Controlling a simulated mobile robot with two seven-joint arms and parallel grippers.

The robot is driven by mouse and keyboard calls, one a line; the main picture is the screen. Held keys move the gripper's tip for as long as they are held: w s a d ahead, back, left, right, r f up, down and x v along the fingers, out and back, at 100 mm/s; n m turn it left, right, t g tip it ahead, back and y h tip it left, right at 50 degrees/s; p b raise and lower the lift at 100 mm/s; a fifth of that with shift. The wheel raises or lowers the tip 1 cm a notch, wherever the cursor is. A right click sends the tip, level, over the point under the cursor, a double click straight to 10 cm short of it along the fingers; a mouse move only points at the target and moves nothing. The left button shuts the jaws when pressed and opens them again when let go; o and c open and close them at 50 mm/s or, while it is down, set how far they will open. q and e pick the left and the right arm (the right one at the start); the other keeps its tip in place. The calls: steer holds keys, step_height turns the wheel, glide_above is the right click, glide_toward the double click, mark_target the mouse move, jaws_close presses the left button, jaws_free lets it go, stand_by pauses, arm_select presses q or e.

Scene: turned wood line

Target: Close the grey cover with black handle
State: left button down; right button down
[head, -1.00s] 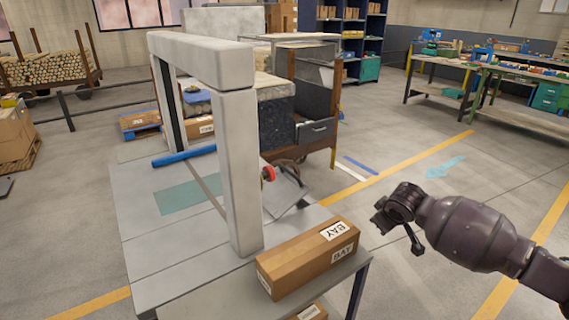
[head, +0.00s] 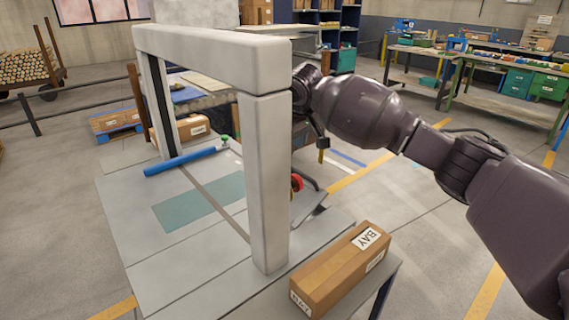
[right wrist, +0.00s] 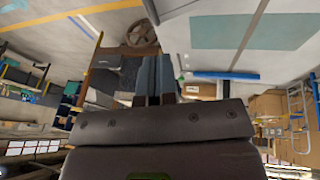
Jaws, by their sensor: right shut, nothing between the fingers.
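The grey cover (head: 308,208) shows as a tilted grey panel at the right side of the grey bench, just behind the near post of the frame, which hides part of it. Its dark curved handle (head: 308,179) sits at its upper edge, beside a red knob (head: 297,183). My right gripper (head: 321,154) is above the handle and appears apart from it. In the right wrist view its two fingers (right wrist: 155,78) are together with nothing between them. My left gripper is in neither view.
A thick grey frame (head: 265,170) stands over the bench (head: 150,245), close to my right arm. A blue cylinder (head: 180,161) and teal patch (head: 200,202) are left of the near post.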

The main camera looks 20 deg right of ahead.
steer(key=b+x, duration=0.3)
steer(key=x, duration=0.9)
steer(key=shift+w+d+b, duration=0.1)
steer(key=shift+d+b, duration=0.05)
steer(key=shift+b, duration=0.15)
steer(key=shift+w+d+f, duration=0.15)
steer(key=shift+d+f, duration=0.3)
